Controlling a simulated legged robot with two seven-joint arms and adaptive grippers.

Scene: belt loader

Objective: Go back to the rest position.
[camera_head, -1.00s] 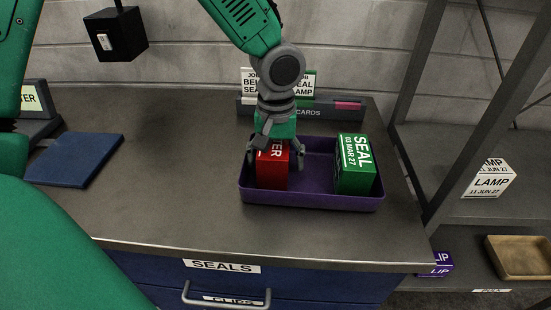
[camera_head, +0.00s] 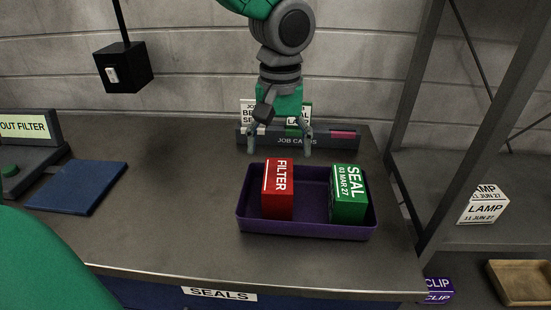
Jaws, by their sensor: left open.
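My left gripper (camera_head: 280,146) hangs with its fingers apart and empty, above and behind the purple tray (camera_head: 300,229). The red FILTER box (camera_head: 278,190) stands upright in the left part of the tray. The green SEAL box (camera_head: 347,194) stands in the right part, with a gap between the two. The gripper is clear of both boxes and partly hides the job card holder (camera_head: 330,138) behind it. My right gripper is not in view.
A blue mat (camera_head: 77,187) lies at the left, by a stand labelled OUT FILTER (camera_head: 23,127). A black switch box (camera_head: 123,68) hangs above the counter. At right, a shelf holds a LAMP box (camera_head: 483,205), with a purple CLIP box (camera_head: 438,290) and wooden tray (camera_head: 520,283) lower.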

